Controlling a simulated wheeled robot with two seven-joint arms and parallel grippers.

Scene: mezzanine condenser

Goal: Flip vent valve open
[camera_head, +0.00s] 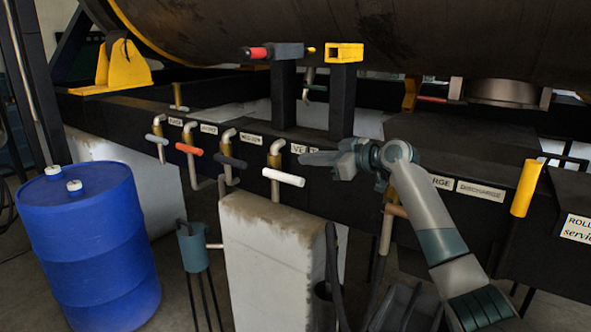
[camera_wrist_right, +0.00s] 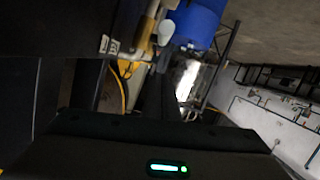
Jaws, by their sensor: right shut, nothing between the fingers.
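A label starting "VE" (camera_head: 299,149) is on the dark beam, its right part hidden by my right gripper. Just left of it is a brass valve (camera_head: 275,156) with a white bar handle (camera_head: 284,177), which points right and slightly down. In the right wrist view the handle's pale end (camera_wrist_right: 165,31) shows beside the yellowish valve body. My right gripper (camera_head: 304,158) is shut and empty, with its tips pointing left, just above and right of the white handle. I cannot tell whether it touches the valve. My left gripper is not in view.
Dark posts (camera_head: 342,102) rise behind. A concrete block (camera_head: 270,235) stands below the white handle. A blue barrel (camera_head: 90,245) stands at left.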

